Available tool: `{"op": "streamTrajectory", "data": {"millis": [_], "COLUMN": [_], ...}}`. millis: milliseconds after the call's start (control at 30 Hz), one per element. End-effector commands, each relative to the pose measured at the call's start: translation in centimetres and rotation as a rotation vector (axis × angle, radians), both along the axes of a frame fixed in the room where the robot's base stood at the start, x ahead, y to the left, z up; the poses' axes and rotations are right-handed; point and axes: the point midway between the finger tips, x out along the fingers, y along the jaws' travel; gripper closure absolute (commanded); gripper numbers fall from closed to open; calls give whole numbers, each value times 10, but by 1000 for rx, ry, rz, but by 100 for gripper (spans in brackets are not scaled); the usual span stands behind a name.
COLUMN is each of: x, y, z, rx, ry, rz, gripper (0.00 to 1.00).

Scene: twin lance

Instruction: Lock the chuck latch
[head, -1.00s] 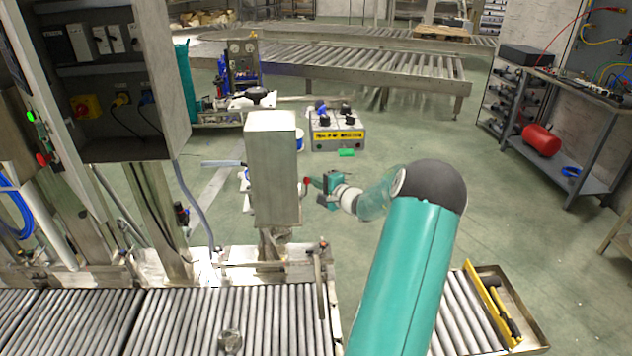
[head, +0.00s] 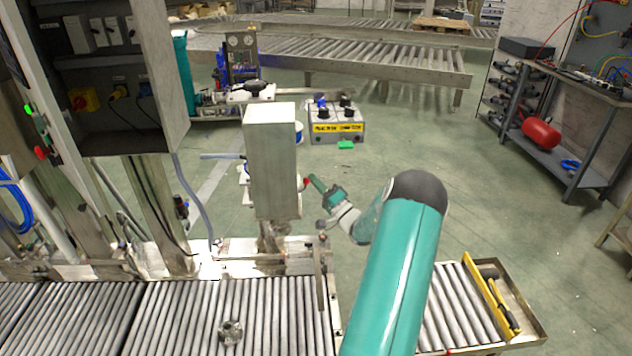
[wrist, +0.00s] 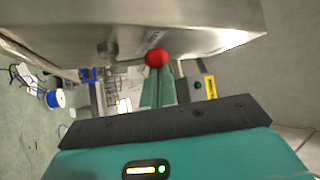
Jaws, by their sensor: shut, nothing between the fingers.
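A red ball knob (head: 304,184), seemingly the latch handle, shows at the right side of the upright grey metal box (head: 270,160). In the wrist view the red knob (wrist: 156,58) sits below the metal housing (wrist: 190,25), beside a short metal stub (wrist: 108,48). My teal gripper (head: 315,181) is beside the knob, to its right in the head view. In the wrist view my gripper's fingers (wrist: 158,88) are together, with their tips at the knob. I cannot tell whether they touch it. The rest of the latch is hidden behind the box.
A roller conveyor (head: 270,315) runs along the front, with a small metal part (head: 230,332) on it. A tray with a yellow edge (head: 490,296) is at the lower right. A grey control box (head: 336,124) stands on the floor behind. Open floor lies right of my arm.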

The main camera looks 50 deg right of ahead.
Motion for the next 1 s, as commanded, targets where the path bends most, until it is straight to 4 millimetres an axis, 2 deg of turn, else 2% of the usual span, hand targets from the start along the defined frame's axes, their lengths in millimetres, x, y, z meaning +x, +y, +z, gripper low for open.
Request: {"op": "streamTrajectory", "data": {"millis": [133, 267, 600, 733, 1000], "x": [-4, -20, -88, -109, -126], "y": [0, 2, 11, 14, 17], "z": [-2, -9, -39, -49, -56], "rx": [1, 1, 2, 2, 0], "ry": [2, 2, 2, 1, -1], "rz": [0, -3, -4, -3, 0], "gripper": [100, 100, 100, 100, 100]}}
